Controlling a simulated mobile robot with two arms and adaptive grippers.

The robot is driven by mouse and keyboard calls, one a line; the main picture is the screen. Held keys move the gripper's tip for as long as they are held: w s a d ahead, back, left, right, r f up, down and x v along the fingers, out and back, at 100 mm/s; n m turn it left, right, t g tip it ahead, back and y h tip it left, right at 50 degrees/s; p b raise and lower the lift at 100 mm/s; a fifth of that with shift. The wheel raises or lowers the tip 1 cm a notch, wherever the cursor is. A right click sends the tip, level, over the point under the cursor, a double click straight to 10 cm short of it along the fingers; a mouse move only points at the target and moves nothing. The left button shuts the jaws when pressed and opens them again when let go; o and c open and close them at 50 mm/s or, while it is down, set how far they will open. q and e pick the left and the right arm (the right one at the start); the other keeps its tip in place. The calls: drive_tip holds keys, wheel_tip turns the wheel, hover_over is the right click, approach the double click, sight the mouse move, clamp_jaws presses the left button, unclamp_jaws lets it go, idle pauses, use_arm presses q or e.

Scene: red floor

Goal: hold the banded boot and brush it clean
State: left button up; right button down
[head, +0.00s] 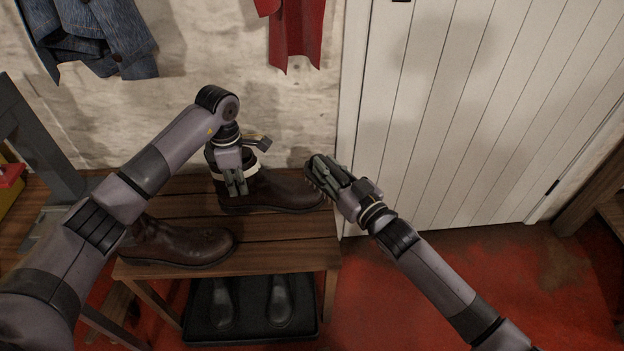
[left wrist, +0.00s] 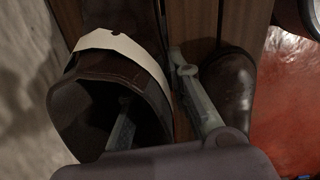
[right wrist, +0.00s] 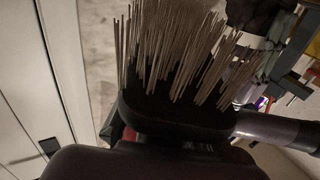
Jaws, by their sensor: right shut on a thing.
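The banded boot (head: 285,190), dark brown with a cream band (head: 250,172) around its shaft, stands upright on the wooden bench, toe to the right. In the left wrist view its open shaft (left wrist: 90,92) shows. My left gripper (head: 237,188) points down at the shaft; one finger is inside the opening and the other outside, and it looks open around the shaft wall. My right gripper (head: 338,185) is shut on the brush (right wrist: 178,112), just right of the boot's toe. The brush's pale bristles show in the right wrist view; whether they touch the boot is unclear.
Beneath is a black tray (head: 250,333) with dark footwear. A denim jacket (head: 110,35) and red cloth (head: 296,35) hang behind. A white door (head: 460,120) stands right.

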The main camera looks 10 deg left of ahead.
use_arm(q)
drive_tip(key=o, duration=0.3)
drive_tip(key=shift+a, duration=0.1)
drive_tip(key=shift+r, duration=0.1)
wheel_tip(320, 180, up, 12)
drive_tip(key=shift+s+f, duration=0.1)
idle(0.4)
